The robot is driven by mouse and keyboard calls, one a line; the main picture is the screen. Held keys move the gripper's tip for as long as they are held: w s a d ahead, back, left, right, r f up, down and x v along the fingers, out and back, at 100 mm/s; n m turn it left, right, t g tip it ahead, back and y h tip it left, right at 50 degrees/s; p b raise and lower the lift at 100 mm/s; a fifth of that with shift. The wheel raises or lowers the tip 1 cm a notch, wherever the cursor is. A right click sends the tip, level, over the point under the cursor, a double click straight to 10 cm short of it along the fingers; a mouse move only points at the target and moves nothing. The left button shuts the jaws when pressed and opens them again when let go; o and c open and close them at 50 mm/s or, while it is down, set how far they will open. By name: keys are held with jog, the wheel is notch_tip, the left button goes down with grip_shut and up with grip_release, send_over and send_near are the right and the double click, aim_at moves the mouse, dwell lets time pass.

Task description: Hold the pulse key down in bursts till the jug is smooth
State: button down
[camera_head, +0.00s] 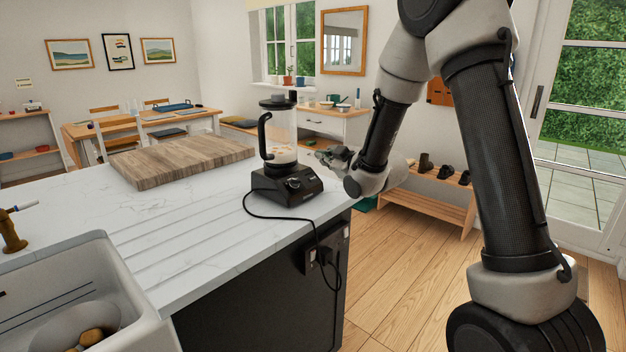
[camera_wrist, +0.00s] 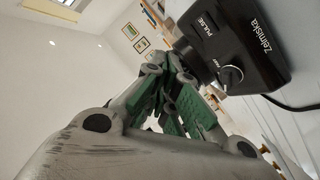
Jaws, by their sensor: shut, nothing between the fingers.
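The blender stands upright on the white counter, its black base (camera_head: 287,186) facing right and toward me. Its clear jug (camera_head: 281,128) has a black handle and lid, with pale chunks low inside. I cannot clearly make out the pulse key by the label. My gripper (camera_head: 330,156) is right of the jug, above the base's right side, and looks apart from it. Its green-padded fingers (camera_wrist: 185,108) are shut and empty, near the knob in the wrist view.
A black cord (camera_head: 275,217) runs from the base over the counter edge to a socket (camera_head: 327,247) on the counter's side. A wooden board (camera_head: 185,160) lies behind left. A sink (camera_head: 80,290) is at the near left.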

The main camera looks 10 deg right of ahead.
aim_at(313, 178)
jog(key=shift+w+a+f, duration=0.3)
jog(key=shift+w+f, duration=0.15)
jog(key=shift+f, duration=0.3)
jog(key=shift+w+a+f, duration=0.35)
jog(key=shift+w+f, duration=0.1)
jog(key=shift+f, duration=0.25)
jog(key=shift+w+a+f, duration=0.3)
jog(key=shift+w+f, duration=0.15)
jog(key=shift+f, duration=0.3)
jog(key=shift+f, duration=0.1)
jog(key=shift+w+a+f, duration=0.15)
jog(key=shift+f, duration=0.1)
jog(key=shift+w+a+f, duration=0.1)
jog(key=shift+w+f, duration=0.1)
jog(key=shift+f, duration=0.1)
dwell(1.3)
jog(key=shift+r, duration=0.1)
dwell(3.3)
jog(key=shift+s+d+r, duration=0.25)
jog(key=shift+s+r, duration=0.15)
jog(key=shift+r, duration=0.15)
